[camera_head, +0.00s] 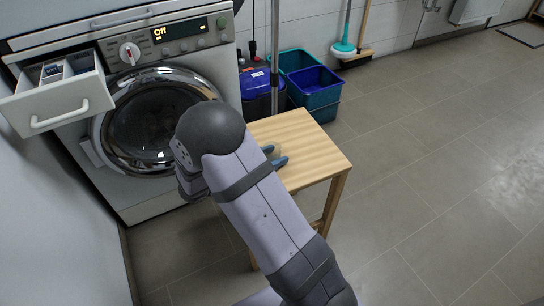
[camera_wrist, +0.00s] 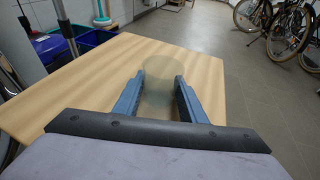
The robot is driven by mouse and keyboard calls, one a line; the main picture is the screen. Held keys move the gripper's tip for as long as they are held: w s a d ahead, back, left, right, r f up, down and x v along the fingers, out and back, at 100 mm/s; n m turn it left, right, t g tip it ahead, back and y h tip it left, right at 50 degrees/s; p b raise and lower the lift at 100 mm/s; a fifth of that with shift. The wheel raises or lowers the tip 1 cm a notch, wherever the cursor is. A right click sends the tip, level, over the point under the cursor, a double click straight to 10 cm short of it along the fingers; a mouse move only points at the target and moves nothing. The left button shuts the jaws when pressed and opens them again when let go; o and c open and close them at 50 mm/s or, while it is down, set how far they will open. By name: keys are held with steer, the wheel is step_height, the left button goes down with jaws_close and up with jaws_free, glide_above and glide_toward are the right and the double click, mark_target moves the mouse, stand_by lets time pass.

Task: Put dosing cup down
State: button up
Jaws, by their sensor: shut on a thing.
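My gripper (camera_wrist: 160,105) is shut on the dosing cup (camera_wrist: 160,76), a translucent, pale cup held between its two blue fingers. The cup is over the wooden table (camera_wrist: 75,85) and looks upright. I cannot tell whether its base touches the tabletop. In the head view my gripper (camera_head: 275,156) is over the near left part of the same table (camera_head: 315,157), and my arm hides most of it. The cup is hard to make out there.
The washing machine (camera_head: 150,110) stands left of the table, with its detergent drawer (camera_head: 60,105) pulled out. Blue and teal bins (camera_head: 315,85) and a blue-lidded container (camera_head: 262,82) stand behind the table. The tabletop's right side is clear, as is the floor to the right.

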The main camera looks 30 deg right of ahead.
steer(key=shift+f, duration=0.15)
steer(key=o, duration=1.1)
